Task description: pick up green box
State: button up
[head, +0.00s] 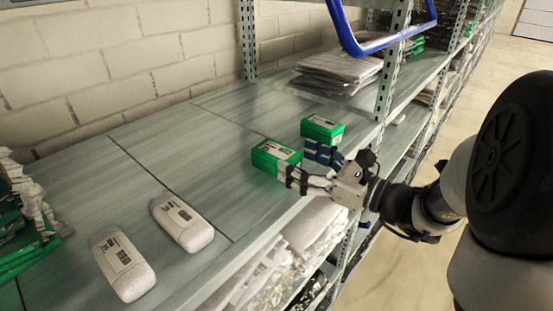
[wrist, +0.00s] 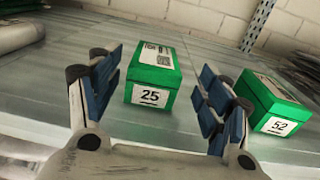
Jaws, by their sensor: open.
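Two green boxes with white labels stand on the grey shelf. The nearer green box (head: 268,160), numbered 25 in the wrist view (wrist: 152,78), is directly ahead of my gripper, in line with the gap between its fingers. The farther green box (head: 322,127), numbered 52, lies outside the right finger in the wrist view (wrist: 275,100). My gripper (head: 305,165) is open with blue finger pads, low over the shelf's front edge. In the wrist view my gripper (wrist: 160,84) has visible space on both sides of box 25, and the fingers appear empty.
Two white packages (head: 182,222) (head: 124,264) lie on the shelf (head: 120,185) at left. Green bags (head: 25,235) sit at the far left. A stack of clear-wrapped garments (head: 338,68) lies behind. A metal upright (head: 391,60) stands beyond the boxes, and a blue bar (head: 385,45) hangs above.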

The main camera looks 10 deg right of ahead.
aim_at(281, 152)
jog(key=x, duration=0.5)
jog(key=shift+s+a+f, duration=0.1)
jog(key=shift+s+a, duration=0.05)
jog(key=shift+a, duration=0.1)
jog(key=shift+c, duration=0.2)
jog(key=c, duration=1.1)
